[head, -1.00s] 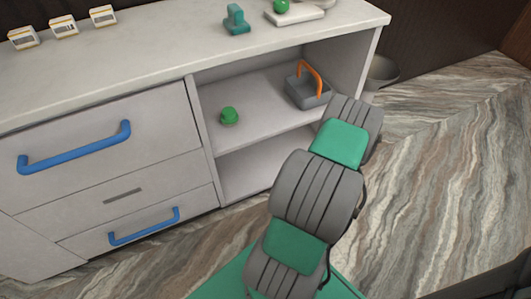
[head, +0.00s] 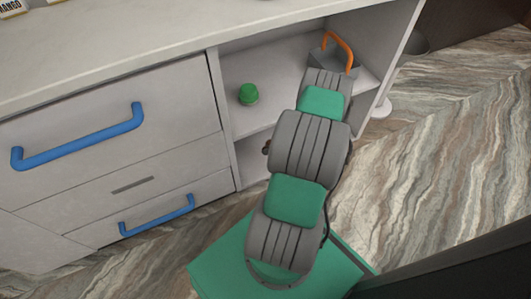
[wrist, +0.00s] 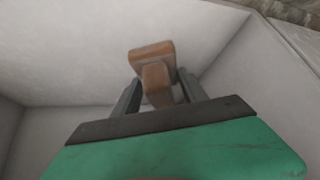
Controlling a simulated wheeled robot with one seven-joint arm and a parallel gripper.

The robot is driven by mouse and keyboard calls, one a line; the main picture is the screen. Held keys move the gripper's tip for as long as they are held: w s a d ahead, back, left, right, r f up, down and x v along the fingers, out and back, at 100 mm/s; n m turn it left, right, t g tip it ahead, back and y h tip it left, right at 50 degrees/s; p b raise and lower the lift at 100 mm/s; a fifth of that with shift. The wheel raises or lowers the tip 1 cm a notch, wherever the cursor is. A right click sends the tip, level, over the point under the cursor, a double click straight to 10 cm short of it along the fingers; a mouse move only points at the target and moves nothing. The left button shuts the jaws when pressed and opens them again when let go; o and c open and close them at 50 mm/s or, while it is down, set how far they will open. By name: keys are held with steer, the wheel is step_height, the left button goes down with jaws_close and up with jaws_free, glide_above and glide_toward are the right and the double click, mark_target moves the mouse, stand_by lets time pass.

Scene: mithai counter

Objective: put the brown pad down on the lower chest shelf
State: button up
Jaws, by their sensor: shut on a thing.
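The brown pad (wrist: 150,52) shows in the wrist view, with a raised grip part between the fingers of my gripper (wrist: 155,92). My gripper is shut on it. Pale grey walls and a flat surface of the chest lie around the pad. I cannot tell whether the pad touches the surface. In the head view my arm reaches toward the open chest and hides most of the lower shelf (head: 252,160). A small dark brown part shows there beside the arm, and the gripper itself is hidden.
On the upper shelf (head: 255,122) stand a green object (head: 249,94) and a grey basket with an orange handle (head: 337,50). Drawers with blue handles (head: 80,140) are at left. The countertop (head: 150,40) is above. Marbled floor (head: 450,160) lies open at right.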

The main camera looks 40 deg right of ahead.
steer(key=b, duration=0.2)
glide_above(261, 154)
steer(key=s, duration=0.2)
steer(key=f, duration=0.5)
steer(key=shift+d+f, duration=0.2)
steer(key=shift+f+b, duration=1)
steer(key=shift+f, duration=0.5)
steer(key=o, duration=1.3)
steer(key=shift+r, duration=0.1)
steer(key=shift+r, duration=0.15)
steer(key=p+v, duration=0.5)
steer(key=v, duration=0.7)
